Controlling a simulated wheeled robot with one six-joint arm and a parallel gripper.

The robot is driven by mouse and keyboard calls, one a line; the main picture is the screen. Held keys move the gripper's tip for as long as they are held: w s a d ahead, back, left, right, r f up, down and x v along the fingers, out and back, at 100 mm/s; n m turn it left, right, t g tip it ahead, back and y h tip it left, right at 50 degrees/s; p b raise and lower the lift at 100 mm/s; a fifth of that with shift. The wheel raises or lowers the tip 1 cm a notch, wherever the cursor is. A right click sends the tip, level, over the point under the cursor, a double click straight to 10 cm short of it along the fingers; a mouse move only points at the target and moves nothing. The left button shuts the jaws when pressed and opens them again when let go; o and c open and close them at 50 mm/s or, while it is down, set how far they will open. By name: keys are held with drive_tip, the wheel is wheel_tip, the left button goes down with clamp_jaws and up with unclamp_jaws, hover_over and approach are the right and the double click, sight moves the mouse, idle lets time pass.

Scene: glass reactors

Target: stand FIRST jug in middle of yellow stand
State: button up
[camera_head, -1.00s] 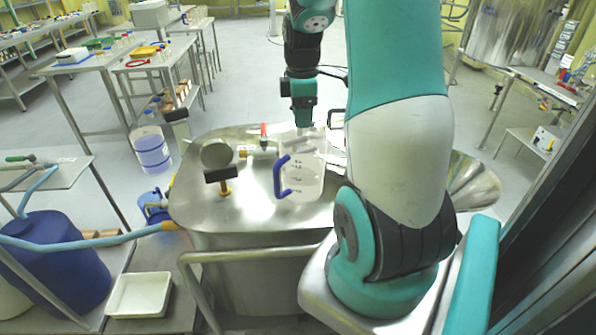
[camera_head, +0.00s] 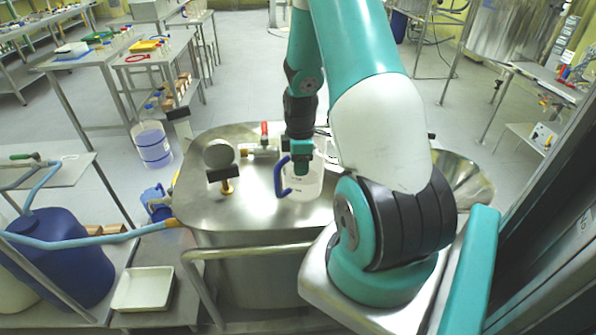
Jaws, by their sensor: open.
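A clear jug (camera_head: 305,186) with a blue handle (camera_head: 281,177) stands upright on the metal vessel lid (camera_head: 240,205). My gripper (camera_head: 302,168) is open at the jug's top, overlapping its upper part in the picture. The gripper and arm hide the jug's rim and some of its right side. I cannot tell whether the fingers touch it. No yellow stand is clearly recognisable; a flat yellow item (camera_head: 145,46) lies on a far table at the upper left, too small to identify.
A gauge (camera_head: 219,154) and a red-handled valve (camera_head: 264,137) rise from the lid left of the jug. A metal rail (camera_head: 250,252) runs along the near side. A container of blue liquid (camera_head: 153,146) stands beyond the lid's left. A white tray (camera_head: 143,289) lies lower left.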

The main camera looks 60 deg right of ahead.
clamp_jaws()
drive_tip(key=shift+s+a, duration=0.15)
idle(1.3)
